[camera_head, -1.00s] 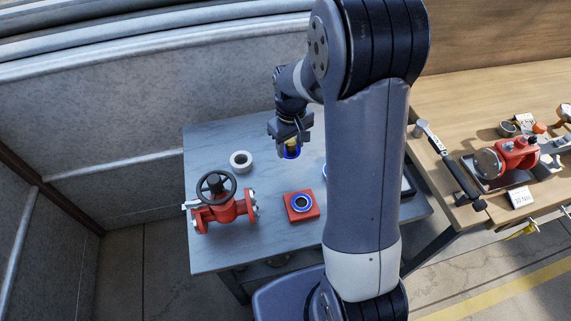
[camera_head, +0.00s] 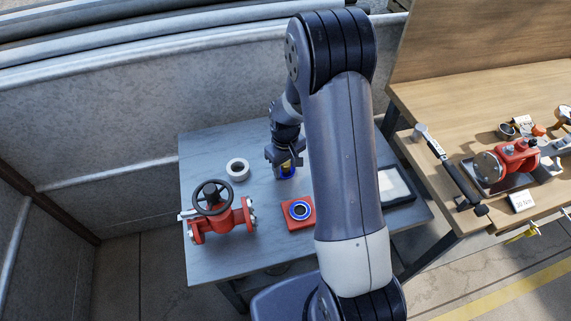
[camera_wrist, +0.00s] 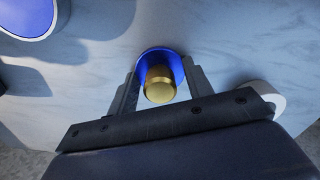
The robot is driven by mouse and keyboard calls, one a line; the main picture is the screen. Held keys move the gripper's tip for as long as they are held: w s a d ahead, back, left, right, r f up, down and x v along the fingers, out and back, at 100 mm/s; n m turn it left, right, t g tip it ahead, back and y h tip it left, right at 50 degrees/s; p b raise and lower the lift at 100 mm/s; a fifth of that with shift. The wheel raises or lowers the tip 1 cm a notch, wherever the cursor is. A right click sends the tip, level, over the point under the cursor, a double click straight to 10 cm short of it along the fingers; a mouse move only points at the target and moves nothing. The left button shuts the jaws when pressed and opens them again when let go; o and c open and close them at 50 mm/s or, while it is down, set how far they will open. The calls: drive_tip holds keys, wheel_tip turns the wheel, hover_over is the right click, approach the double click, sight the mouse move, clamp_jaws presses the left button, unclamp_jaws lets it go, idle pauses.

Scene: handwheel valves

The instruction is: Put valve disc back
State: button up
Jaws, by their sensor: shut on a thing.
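The valve disc (camera_head: 287,173) is a brass cylinder with a blue round flange. My gripper (camera_head: 285,165) is shut on its brass part. In the wrist view the disc (camera_wrist: 160,85) sits between my two fingers, blue flange facing away from the camera. It is low over the grey table; I cannot tell whether it touches. A red block with a blue-edged ring (camera_head: 299,211) lies in front of my gripper. A red valve with a black handwheel (camera_head: 214,199) stands at the front left of the table.
A white ring (camera_head: 237,169) lies left of my gripper. A dark-edged tray (camera_head: 397,186) is at the table's right. A wooden bench (camera_head: 455,90) holds another red valve (camera_head: 507,162) and a long tool (camera_head: 451,169).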

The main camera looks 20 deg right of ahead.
drive_tip(key=shift+f, duration=0.1)
drive_tip(key=shift+f, duration=0.15)
drive_tip(key=o, duration=1)
drive_tip(key=shift+o, duration=0.2)
wheel_tip(320, 180, up, 13)
drive_tip(key=shift+f+b, duration=0.2)
drive_tip(key=shift+b, duration=0.1)
drive_tip(key=shift+f, duration=0.1)
